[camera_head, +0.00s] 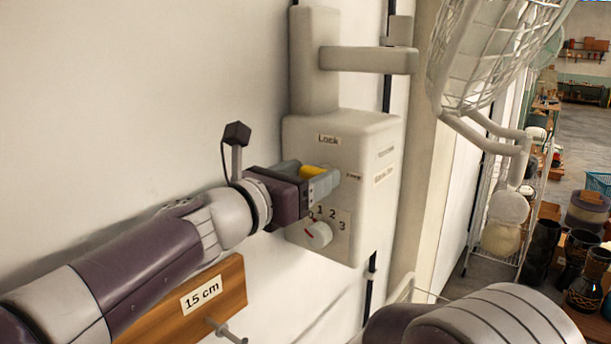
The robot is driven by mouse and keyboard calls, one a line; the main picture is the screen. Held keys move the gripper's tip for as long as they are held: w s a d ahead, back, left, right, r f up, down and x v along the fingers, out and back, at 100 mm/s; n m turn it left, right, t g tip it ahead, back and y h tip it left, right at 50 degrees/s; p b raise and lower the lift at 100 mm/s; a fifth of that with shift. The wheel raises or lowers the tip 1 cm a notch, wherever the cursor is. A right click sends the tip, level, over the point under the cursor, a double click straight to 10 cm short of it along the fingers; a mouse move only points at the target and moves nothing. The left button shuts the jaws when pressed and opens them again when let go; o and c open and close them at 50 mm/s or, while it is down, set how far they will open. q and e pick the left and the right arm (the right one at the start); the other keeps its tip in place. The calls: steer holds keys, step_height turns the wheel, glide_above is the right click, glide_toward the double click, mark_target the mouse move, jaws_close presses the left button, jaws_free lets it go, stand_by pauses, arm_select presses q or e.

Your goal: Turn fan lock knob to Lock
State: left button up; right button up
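A pale fan control box (368,138) is fixed to the wall. Its front has a "Lock" label (328,139) near the top and a smaller label (353,175) at the right, too small to read surely. A yellow knob (313,171) on the box shows between the fingers of my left gripper (309,178). The fingers lie on either side of it, and the gripper hides much of it. I cannot tell whether both fingers press on it. My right gripper is out of view.
A round speed dial (317,235) with numbers sits just below the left gripper. The caged fan (490,55) hangs at upper right. A wooden board (190,305) marked "15 cm" with a peg is below my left arm. Several drums (585,275) stand at right.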

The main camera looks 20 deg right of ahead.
arm_select(q)
steer(key=shift+c, duration=0.4)
steer(key=shift+f, duration=0.1)
steer(key=shift+s+d+f+m+b, duration=0.1)
steer(key=shift+m+b, duration=1.65)
steer(key=shift+m, duration=1.2)
steer(key=shift+s+d+f+m+b, duration=0.1)
steer(key=shift+m+b, duration=1.6)
steer(key=shift+m, duration=1.2)
steer(key=shift+s+f+m+b, duration=0.1)
steer(key=shift+m+b, duration=1.65)
steer(key=shift+m, duration=1.2)
steer(key=shift+r+m, duration=0.1)
steer(key=shift+m, duration=0.2)
steer(key=o, duration=1.1)
steer(key=shift+w, duration=0.1)
steer(key=shift+c, duration=0.2)
